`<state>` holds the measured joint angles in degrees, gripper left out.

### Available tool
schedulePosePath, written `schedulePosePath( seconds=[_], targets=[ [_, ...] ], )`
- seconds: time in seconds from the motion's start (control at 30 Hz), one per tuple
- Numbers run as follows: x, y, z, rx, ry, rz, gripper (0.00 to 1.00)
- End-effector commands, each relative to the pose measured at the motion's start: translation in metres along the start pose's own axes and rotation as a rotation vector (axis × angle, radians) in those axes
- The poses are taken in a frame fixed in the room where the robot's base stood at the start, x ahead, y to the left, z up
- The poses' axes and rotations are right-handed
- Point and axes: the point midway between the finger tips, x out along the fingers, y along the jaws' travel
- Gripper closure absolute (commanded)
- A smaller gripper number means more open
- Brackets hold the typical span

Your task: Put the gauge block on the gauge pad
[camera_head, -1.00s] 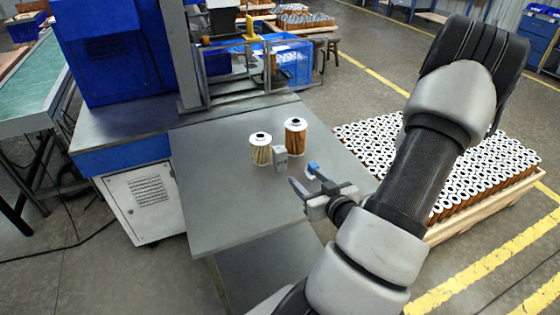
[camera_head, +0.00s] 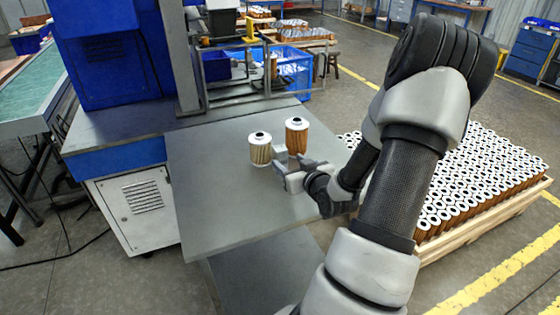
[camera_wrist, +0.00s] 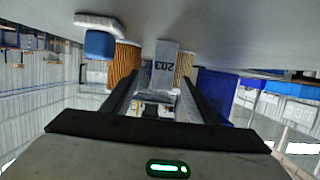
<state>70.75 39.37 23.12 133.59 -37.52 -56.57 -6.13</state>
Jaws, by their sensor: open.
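The gauge block (camera_wrist: 164,62) is a grey upright block marked 203, standing on the grey table in the wrist view, which shows the scene upside down. In the head view the gauge block (camera_head: 279,152) is partly covered by my gripper (camera_head: 289,165). My gripper is open, its two fingers (camera_wrist: 160,82) pointing at the block with one on each side; I cannot tell whether the tips reach past its near face. A pale plate (camera_wrist: 92,20) with a blue block (camera_wrist: 100,45) stands beside it in the wrist view; I cannot tell whether this is the gauge pad.
The table (camera_head: 215,200) is clear at left and front. A pallet of many cartridges (camera_head: 470,185) is on the right, beyond my arm.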

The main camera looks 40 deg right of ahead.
Motion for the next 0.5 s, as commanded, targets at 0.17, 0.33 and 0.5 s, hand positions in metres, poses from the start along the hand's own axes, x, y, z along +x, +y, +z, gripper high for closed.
schedulePosePath(
  seconds=[0.17,0.33,0.5],
  targets=[
    [0.027,-0.006,0.003,0.002,0.001,-0.003,0.47],
    [0.046,-0.006,0.002,0.002,0.000,0.000,0.47],
    [0.049,-0.006,0.001,0.000,0.000,0.000,0.47]
  ],
)
